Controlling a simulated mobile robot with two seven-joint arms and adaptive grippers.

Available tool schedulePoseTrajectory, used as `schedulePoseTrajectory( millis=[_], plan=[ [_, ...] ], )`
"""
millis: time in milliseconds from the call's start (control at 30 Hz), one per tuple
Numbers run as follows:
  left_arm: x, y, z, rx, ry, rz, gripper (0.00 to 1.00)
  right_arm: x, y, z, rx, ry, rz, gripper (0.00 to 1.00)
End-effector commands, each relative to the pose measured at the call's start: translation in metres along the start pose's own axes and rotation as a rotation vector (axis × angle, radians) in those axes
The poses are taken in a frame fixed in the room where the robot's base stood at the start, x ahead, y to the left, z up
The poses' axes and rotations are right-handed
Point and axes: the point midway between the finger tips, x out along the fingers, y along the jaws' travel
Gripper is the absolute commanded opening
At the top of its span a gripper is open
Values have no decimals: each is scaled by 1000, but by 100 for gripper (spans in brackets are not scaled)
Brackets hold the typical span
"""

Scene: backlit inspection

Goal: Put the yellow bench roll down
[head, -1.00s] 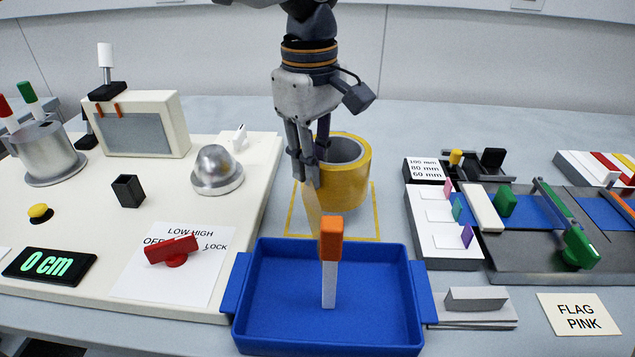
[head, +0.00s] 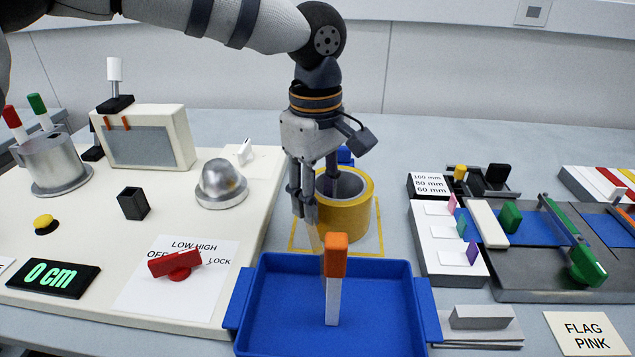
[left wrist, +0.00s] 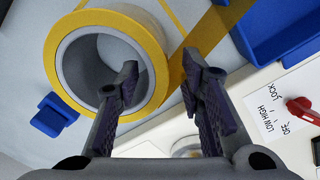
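The yellow bench roll (head: 361,214) is a thick ring with a grey inner wall. It stands upright on the table inside a yellow outlined square (head: 293,240), hole facing up. My left gripper (head: 316,197) is above its left side, fingers pointing down. In the left wrist view my left gripper (left wrist: 158,75) is open, its fingers astride the wall of the roll (left wrist: 150,35). One finger is over the hole and the other is outside, with a gap to the wall. My right gripper is out of view.
A blue tray (head: 255,330) with an orange-and-white upright piece (head: 334,285) is just in front. A cream panel (head: 100,235) with a silver dome (head: 222,183) is at left. A flag fixture (head: 440,250) is at right. A small blue object (head: 345,155) is behind the roll.

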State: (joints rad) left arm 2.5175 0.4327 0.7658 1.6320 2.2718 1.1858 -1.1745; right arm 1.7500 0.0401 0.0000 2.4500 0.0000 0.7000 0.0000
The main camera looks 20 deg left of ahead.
Motion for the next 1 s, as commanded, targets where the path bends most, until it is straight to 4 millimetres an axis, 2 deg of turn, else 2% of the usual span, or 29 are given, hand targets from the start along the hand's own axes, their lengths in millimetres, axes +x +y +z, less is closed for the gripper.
schedulePoseTrajectory(
  millis=[300,500,633,1000],
  plan=[
    [-80,1,0,-2,-1,6,35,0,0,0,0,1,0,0],
    [-113,1,0,0,-1,2,35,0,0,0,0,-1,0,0],
    [-119,0,0,1,-1,0,35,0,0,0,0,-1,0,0],
    [-119,0,0,0,-1,0,35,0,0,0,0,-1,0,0]
  ],
)
